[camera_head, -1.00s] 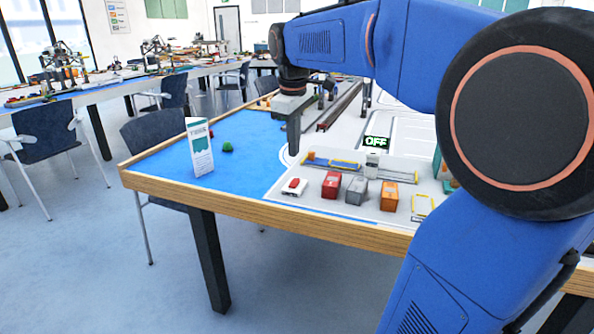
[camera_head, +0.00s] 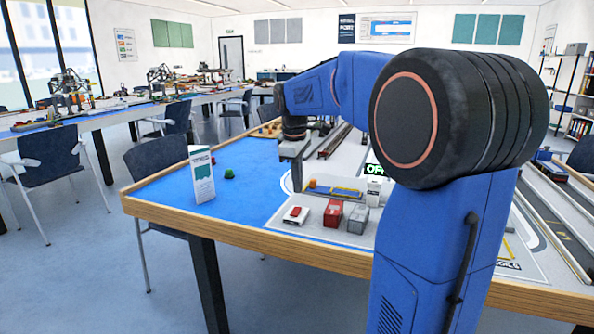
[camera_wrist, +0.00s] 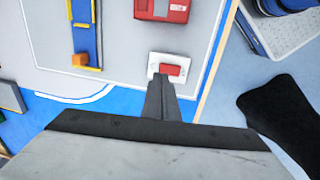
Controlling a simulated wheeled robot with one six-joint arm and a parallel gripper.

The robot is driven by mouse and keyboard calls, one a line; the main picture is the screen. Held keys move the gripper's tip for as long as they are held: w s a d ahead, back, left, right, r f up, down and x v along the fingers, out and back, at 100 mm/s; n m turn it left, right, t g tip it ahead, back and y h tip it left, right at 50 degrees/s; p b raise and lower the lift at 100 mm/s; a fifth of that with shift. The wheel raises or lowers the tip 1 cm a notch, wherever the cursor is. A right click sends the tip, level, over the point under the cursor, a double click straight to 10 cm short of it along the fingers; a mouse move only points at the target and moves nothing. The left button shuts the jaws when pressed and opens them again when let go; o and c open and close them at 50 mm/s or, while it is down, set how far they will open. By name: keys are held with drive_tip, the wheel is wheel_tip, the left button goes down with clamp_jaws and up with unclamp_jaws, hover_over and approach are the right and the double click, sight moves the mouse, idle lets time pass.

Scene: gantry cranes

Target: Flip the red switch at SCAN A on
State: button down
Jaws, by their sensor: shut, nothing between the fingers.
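The red switch (camera_head: 295,213) sits on a small white base near the front edge of the table's printed mat. In the wrist view the red rocker (camera_wrist: 171,70) lies on its white plate (camera_wrist: 178,58). My gripper (camera_head: 297,189) is shut and empty, pointing down just behind and above the switch. No SCAN A label is readable.
A red container (camera_head: 333,213) and a grey container (camera_head: 357,218) stand right of the switch. A blue and yellow crane part (camera_head: 333,190) lies behind them. A white leaflet stand (camera_head: 202,175) is on the blue area at left. The wooden table edge (camera_head: 250,236) is in front.

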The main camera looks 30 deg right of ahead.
sight(299, 208)
drive_tip(key=f, duration=0.5)
drive_tip(key=shift+w+d+f, duration=0.25)
drive_tip(key=shift+d+f, duration=0.05)
